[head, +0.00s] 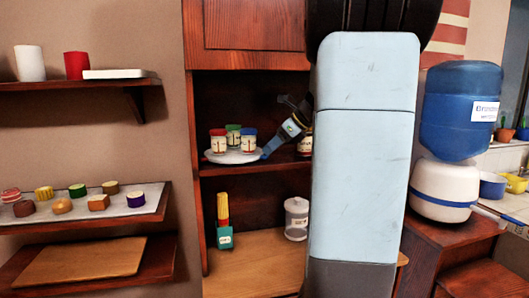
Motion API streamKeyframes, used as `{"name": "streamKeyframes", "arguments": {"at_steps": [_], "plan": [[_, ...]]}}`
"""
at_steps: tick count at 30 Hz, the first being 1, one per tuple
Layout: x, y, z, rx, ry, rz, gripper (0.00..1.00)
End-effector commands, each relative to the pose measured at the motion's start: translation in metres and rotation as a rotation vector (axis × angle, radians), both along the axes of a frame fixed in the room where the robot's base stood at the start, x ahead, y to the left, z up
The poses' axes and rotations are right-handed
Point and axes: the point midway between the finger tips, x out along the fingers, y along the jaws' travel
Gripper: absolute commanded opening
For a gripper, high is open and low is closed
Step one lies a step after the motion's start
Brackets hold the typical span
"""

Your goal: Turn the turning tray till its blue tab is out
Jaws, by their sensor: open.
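The turning tray (215,157) is a round white disc on the middle shelf of the dark wood cabinet. Several small jars (219,141) with red, green and blue lids stand on it. A slate-blue piece (274,146) reaches from the tray's right rim up to my gripper. I cannot tell whether it is the tab or one of my fingers. My gripper (284,126) is open at the tray's right side, partly hidden by my pale arm link. Whether it touches the tray is too small to tell.
A jar (305,143) stands right of my gripper on the same shelf, partly hidden by my arm. Below are a green holder (224,238) and a clear canister (296,219). A blue water jug (460,110) stands at the right. Wall shelves with small items are at the left.

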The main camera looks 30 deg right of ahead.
Motion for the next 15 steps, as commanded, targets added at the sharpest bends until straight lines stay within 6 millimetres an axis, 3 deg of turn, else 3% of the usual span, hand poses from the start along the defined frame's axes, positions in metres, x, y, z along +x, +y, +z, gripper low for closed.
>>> {"name": "streamKeyframes", "arguments": {"at_steps": [6, 15], "plan": [[0.012, 0.009, -0.016, 0.001, 0.0, 0.001, 0.49], [0.015, 0.011, -0.019, -0.001, 0.0, -0.001, 0.49]]}}
